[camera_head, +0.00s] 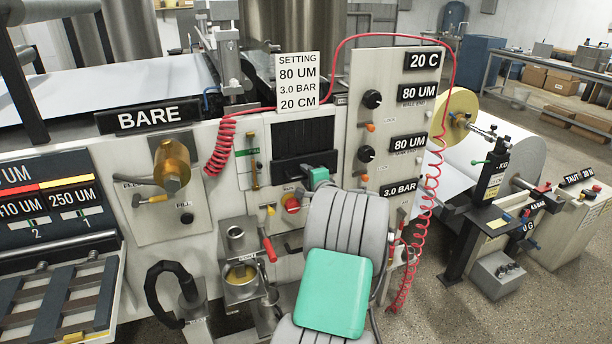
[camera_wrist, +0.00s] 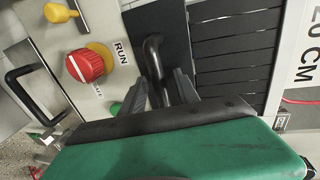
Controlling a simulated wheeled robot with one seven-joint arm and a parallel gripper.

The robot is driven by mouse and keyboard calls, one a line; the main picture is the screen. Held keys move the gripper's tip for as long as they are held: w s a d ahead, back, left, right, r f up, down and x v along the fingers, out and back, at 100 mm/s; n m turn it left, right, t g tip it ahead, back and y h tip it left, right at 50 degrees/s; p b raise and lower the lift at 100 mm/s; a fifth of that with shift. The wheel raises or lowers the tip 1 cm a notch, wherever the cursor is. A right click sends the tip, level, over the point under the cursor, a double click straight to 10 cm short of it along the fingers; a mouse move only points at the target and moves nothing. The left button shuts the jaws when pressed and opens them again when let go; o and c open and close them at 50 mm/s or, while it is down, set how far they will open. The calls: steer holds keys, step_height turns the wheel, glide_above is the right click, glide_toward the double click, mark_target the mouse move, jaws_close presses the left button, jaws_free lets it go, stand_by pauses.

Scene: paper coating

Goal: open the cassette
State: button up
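The cassette appears to be the black slatted panel (camera_head: 303,138) set in the machine's front, below the setting sign. In the wrist view its dark slats (camera_wrist: 235,50) fill the upper right, beside a plain dark strip. A black bar handle (camera_wrist: 153,58) stands out from that strip. My gripper (camera_wrist: 161,88) has its two grey fingers apart, one on each side of the handle's lower part. Gaps seem to show between fingers and handle; contact cannot be made out. In the head view my arm hides the handle and fingertips, with the wrist's green part at the panel's lower right.
A red RUN knob (camera_wrist: 86,65), a yellow knob (camera_wrist: 60,13) and a black pull handle (camera_wrist: 38,95) lie left of my gripper in the wrist view. In the head view a coiled red hose (camera_head: 427,215) hangs right of my arm, and a red-handled lever (camera_head: 269,249) stands to its left.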

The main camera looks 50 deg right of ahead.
steer(key=shift+c, duration=0.6)
jaws_close()
stand_by(0.8)
